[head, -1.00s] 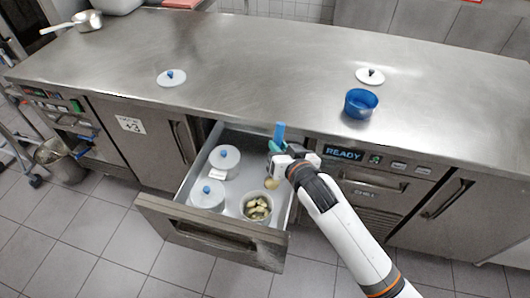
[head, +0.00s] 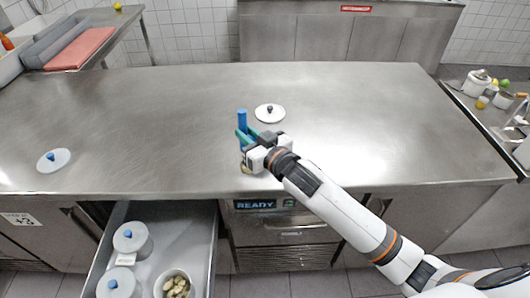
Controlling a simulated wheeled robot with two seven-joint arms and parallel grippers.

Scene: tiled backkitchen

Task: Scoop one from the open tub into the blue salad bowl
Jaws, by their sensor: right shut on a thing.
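My right gripper (head: 246,143) is over the worktop near its front edge. It is shut on a scoop whose blue handle (head: 242,119) stands upright above the fingers. A small yellowish-tan patch shows just under the gripper, probably the scoop's bowl or its load; I cannot tell which. The blue salad bowl, seen earlier beside the black-knobbed lid, is hidden now, apparently behind my gripper. The open tub (head: 160,286) stands in the pulled-out drawer, with several pale yellow-green pieces in it. My left gripper is out of view.
The drawer (head: 189,235) also holds two lidded tubs with blue knobs (head: 130,237) (head: 117,285). A black-knobbed lid (head: 269,113) lies behind my gripper. A blue-knobbed lid (head: 53,160) lies at left. The rest of the worktop (head: 370,120) is clear.

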